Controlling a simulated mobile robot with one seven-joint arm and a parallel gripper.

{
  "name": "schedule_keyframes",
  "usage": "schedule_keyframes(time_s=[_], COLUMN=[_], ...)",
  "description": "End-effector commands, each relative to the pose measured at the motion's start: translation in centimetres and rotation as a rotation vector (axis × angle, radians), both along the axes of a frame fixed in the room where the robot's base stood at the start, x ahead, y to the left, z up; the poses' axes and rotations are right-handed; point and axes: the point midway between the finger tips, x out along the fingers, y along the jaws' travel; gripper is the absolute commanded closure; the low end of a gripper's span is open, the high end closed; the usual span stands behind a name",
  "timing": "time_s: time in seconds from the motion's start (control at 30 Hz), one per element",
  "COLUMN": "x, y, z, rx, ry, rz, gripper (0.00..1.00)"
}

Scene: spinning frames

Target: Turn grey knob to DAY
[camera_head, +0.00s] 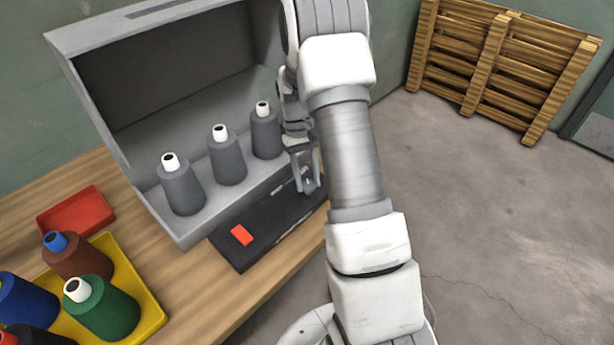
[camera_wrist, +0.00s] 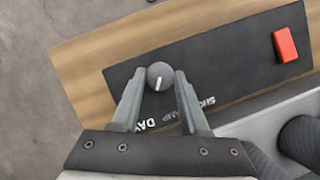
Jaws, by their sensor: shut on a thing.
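The round grey knob (camera_wrist: 160,71) sits on the black panel (camera_wrist: 237,60) in the wrist view. Its white pointer line points down in that picture, toward my palm. In the head view my gripper (camera_head: 307,184) is at the right end of the panel (camera_head: 250,262), and the knob is hard to make out there.
A red block (camera_head: 241,235) is on the panel's left part. A grey open-fronted cabinet (camera_head: 190,235) with grey cones (camera_head: 227,160) stands behind. A yellow tray (camera_head: 150,310) with coloured cones and a red tray (camera_head: 76,211) are at left. Pallets (camera_head: 500,65) lean on the far wall.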

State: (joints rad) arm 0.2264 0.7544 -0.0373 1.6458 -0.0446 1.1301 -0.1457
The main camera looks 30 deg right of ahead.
Motion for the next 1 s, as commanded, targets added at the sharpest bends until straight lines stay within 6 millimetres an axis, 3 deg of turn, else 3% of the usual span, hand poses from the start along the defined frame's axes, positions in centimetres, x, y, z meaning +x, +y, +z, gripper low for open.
schedule_keyframes(time_s=[0.5, 0.53, 0.67, 1.0], x=[0.09, 0.09, 0.07, 0.11], y=[-0.01, -0.01, -0.02, -0.03], z=[0.04, 0.04, 0.04, 0.18], rx=[0.0, 0.0, 0.0, -0.001], ry=[-0.003, -0.003, -0.003, -0.002], rz=[-0.018, -0.018, -0.018, -0.017], gripper=[1.0, 0.52, 0.29, 0.27])
